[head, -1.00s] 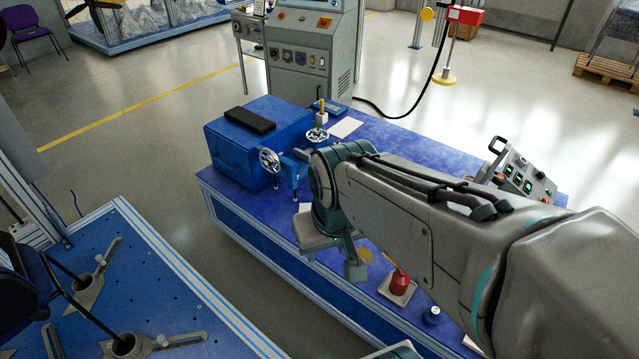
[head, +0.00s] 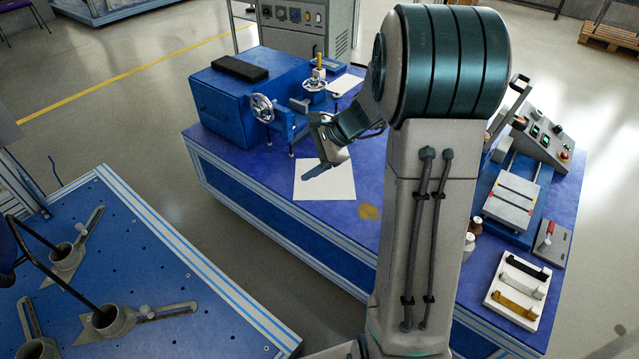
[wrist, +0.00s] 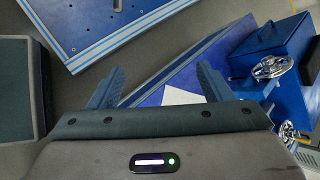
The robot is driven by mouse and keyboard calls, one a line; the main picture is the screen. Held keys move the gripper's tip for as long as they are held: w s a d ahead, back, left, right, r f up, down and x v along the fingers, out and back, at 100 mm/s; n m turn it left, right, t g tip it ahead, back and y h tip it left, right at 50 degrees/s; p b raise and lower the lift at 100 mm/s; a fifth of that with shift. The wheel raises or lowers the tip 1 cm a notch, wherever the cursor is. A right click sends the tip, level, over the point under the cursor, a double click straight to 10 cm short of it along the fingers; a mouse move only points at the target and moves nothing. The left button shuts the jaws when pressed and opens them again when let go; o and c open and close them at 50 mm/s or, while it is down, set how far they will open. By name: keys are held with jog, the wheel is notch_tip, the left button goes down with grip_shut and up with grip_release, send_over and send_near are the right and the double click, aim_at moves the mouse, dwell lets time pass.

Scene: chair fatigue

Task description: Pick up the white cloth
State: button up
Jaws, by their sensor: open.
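A flat white square, which looks like the white cloth (head: 335,188), lies on the blue table (head: 362,235) in front of the blue machine. Its corner also shows between the fingers in the wrist view (wrist: 182,97). My gripper (head: 316,172) overlaps the cloth's far part in the head view. In the wrist view my gripper (wrist: 158,84) has its two fingers wide apart with nothing between them. It appears to be above the cloth and apart from it. Part of the cloth is hidden behind the gripper.
The blue machine (head: 228,98) with handwheels (head: 262,108) stands close behind the cloth. A second white sheet (head: 346,84) lies farther back. A control box (head: 540,140), a small press-like device (head: 512,198) and a white tray (head: 510,300) are at the right. A perforated blue platform (head: 180,265) is at the left.

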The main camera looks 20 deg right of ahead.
jog(key=w+d+f+m+t+b, duration=0.2)
jog(key=d+f, duration=0.4)
jog(key=f, duration=0.3)
jog(key=w+d+f+m+t+h+b, duration=0.1)
jog(key=w+d+f+m+t+b, duration=0.1)
jog(key=w+d+f+m+b, duration=0.3)
jog(key=w+d+f+m+t+b, duration=0.2)
jog(key=w+d+f+m+b, duration=0.2)
jog(key=f, duration=0.9)
jog(key=shift+w+d+f+m+t, duration=0.2)
jog(key=shift+w+d+m+t, duration=0.1)
jog(key=shift+w+d+m, duration=1.4)
jog(key=b+x, duration=0.2)
jog(key=x, duration=0.6)
jog(key=shift+d+f, duration=0.1)
jog(key=shift+f, duration=0.1)
jog(key=shift+w+a+f+b, duration=0.2)
jog(key=shift+w+a+b, duration=0.15)
jog(key=shift+w, duration=0.2)
jog(key=shift+c, duration=0.2)
jog(key=shift+f, duration=0.1)
grip_shut()
notch_tip(320, 180, up, 12)
jog(key=p, duration=0.7)
